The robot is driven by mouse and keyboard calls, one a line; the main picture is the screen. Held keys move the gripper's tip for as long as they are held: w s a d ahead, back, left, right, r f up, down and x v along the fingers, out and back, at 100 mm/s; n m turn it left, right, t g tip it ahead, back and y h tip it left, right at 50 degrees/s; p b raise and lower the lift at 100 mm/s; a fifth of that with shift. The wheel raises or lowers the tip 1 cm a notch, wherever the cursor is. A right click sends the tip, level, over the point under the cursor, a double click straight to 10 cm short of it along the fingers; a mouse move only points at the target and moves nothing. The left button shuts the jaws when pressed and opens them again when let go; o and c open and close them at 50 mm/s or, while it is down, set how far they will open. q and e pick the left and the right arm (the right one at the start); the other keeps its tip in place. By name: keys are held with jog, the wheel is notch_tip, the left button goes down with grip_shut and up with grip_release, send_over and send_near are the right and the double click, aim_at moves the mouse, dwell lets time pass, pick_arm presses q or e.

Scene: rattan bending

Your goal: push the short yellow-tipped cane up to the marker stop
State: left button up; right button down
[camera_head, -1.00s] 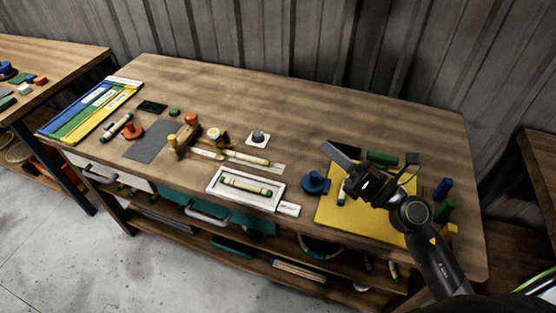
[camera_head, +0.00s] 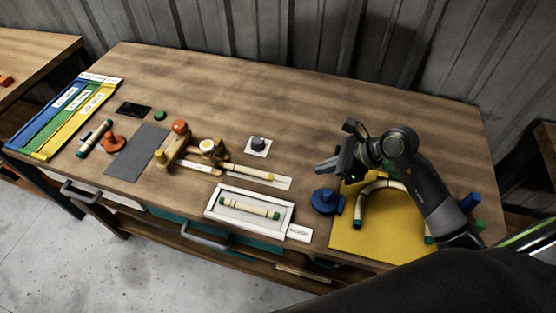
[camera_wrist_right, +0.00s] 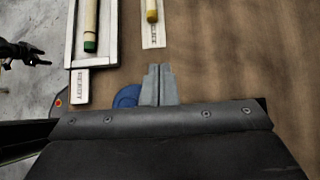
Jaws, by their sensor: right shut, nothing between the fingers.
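The short yellow-tipped cane (camera_head: 250,173) lies on a pale labelled strip in mid-table; its yellow end also shows at the top of the right wrist view (camera_wrist_right: 151,10). A wooden fixture (camera_head: 172,150) with orange and white knobs stands off the cane's left end; I cannot tell for certain which part is the marker stop. My right gripper (camera_head: 325,166) is shut and empty, to the right of the cane and apart from it. Its fingertips (camera_wrist_right: 159,72) point toward the strip in the wrist view. A dark claw, seemingly my left gripper (camera_wrist_right: 22,52), is at the wrist view's left edge.
A white tray (camera_head: 212,206) with a green-tipped cane (camera_head: 249,208) lies in front. A blue knob piece (camera_head: 326,200) stands near my right gripper. A yellow board (camera_head: 350,240) carries a curved cane (camera_head: 362,200). The back of the table is clear.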

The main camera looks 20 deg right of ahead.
aim_at(273, 178)
jog(key=shift+s+a+f+b, duration=0.35)
jog(key=shift+a+f+b, duration=0.15)
jog(key=shift+a, duration=0.1)
jog(key=b+x, duration=0.1)
jog(key=x, duration=0.2)
jog(key=shift+a+f+b, duration=0.1)
jog(key=shift+a+b, duration=0.1)
jog(key=shift+b, duration=0.2)
jog(key=b+x, duration=0.2)
jog(key=x, duration=0.2)
jog(key=shift+w+d+f, duration=0.1)
jog(key=shift+w, duration=0.05)
jog(key=shift+w+a+f, duration=0.3)
jog(key=shift+a+f, duration=0.05)
jog(key=shift+a, duration=0.1)
jog(key=shift+w+a+r, duration=0.2)
jog(key=shift+w+a, duration=0.1)
jog(key=shift+a, duration=0.15)
jog(key=shift+w+a+r, duration=0.15)
jog(key=shift+w+a, duration=0.1)
jog(key=shift+a, duration=0.2)
jog(key=shift+w+a, duration=0.35)
jog(key=shift+a, duration=0.1)
pick_arm(q)
jog(key=s+f, duration=0.4)
jog(key=f, duration=0.1)
jog(key=shift+s, duration=0.3)
